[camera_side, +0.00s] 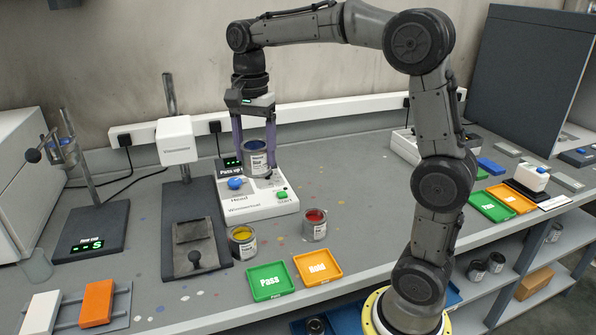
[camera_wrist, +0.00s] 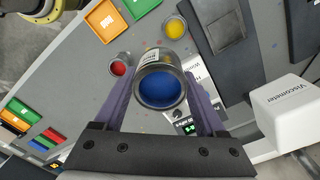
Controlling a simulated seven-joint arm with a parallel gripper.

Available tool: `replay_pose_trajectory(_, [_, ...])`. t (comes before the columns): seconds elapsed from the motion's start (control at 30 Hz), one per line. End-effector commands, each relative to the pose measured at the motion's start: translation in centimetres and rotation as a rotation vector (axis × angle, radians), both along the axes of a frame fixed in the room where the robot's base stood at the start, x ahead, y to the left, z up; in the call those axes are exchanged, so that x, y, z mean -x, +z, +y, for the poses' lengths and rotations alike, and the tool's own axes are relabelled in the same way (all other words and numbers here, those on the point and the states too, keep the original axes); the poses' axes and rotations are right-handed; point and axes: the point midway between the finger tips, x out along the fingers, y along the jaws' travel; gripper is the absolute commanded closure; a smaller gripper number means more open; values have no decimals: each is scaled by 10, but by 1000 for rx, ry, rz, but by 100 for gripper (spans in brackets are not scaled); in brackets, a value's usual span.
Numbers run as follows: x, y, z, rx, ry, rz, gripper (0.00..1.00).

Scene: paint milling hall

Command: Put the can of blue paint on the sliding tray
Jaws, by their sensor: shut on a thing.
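The can of blue paint (camera_side: 256,162) is upright and open-topped, with a white label. The wrist view shows the blue paint inside it (camera_wrist: 160,88). My gripper (camera_side: 255,153) is shut on the can, one purple finger on each side. The can is over the white machine with the blue knob; whether its base touches that machine I cannot tell. A dark grey plate with a black knob (camera_side: 194,233), which looks like the sliding tray, lies on the viscometer's base, left of and nearer than the can. It also shows in the wrist view (camera_wrist: 228,32).
The white machine (camera_side: 262,206) has a green start button. The viscometer (camera_side: 176,139) overhangs behind the plate. A yellow paint can (camera_side: 243,242) stands close right of the plate, and a red one (camera_side: 315,225) farther right. Green (camera_side: 268,297) and orange (camera_side: 317,281) trays lie in front.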

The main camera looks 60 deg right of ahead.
Motion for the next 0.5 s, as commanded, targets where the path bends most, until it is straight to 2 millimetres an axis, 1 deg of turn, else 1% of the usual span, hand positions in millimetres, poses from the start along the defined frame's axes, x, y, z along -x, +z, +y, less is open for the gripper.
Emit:
replay_pose_trajectory(0.03, [-19,-1,2,-1,5,2,92])
replay_pose_trajectory(0.17, [-63,-7,10,-1,16,2,92])
replay_pose_trajectory(0.2, [-76,-11,13,-1,20,3,92])
replay_pose_trajectory(0.27, [-95,-18,18,-1,29,2,92])
replay_pose_trajectory(0.3, [-108,-23,22,-1,35,2,92])
replay_pose_trajectory(0.4, [-134,-42,33,-1,57,3,92])
replay_pose_trajectory(0.5, [-155,-63,45,-1,82,3,92])
